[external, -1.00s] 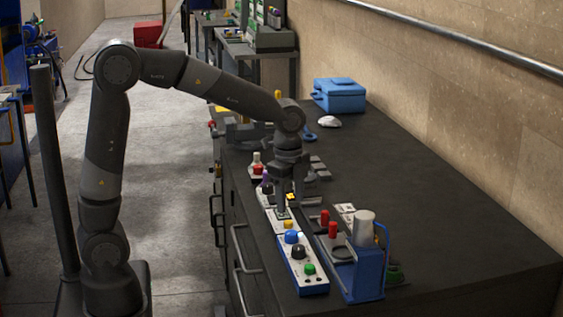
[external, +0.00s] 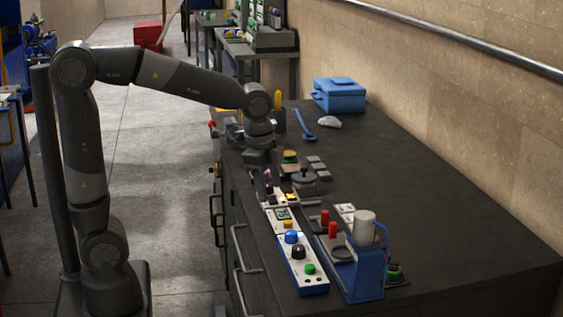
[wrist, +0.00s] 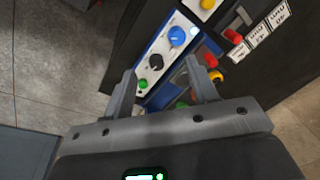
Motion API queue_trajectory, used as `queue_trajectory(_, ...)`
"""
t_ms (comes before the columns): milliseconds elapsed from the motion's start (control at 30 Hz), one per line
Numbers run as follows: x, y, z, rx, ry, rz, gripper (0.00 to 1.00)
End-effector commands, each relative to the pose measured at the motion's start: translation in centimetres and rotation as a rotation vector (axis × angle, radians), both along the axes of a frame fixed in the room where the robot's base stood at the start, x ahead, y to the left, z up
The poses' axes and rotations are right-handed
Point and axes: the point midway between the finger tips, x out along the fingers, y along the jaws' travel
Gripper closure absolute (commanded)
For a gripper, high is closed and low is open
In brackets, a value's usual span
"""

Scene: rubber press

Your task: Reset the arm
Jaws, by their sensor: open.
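My arm reaches from its base at the left over the dark workbench (external: 440,235). My gripper (external: 262,180) hangs at the bench's left edge, beyond the white and blue control panel (external: 318,290), with its fingertips hard to make out there. In the wrist view, the two fingers of my gripper (wrist: 160,76) stand apart with nothing held between them. The panel (wrist: 172,62) shows beyond and between the fingers, with its blue, black and green knobs.
A blue device with a light grey cylinder (external: 364,228) stands right of the panel. Two red-topped parts (external: 333,230) are near it. A blue toolbox (external: 340,95), a white object (external: 328,121) and a blue tool (external: 304,124) lie farther back. The bench's right side is clear.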

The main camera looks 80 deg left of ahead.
Motion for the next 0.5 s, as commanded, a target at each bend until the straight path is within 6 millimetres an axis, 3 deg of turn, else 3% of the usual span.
queue_trajectory(200,-5.8,-1.3,2.0,-0.044,-0.121,0.205,0.47)
queue_trajectory(500,-12.9,-2.4,2.3,-0.164,-0.268,0.476,0.47)
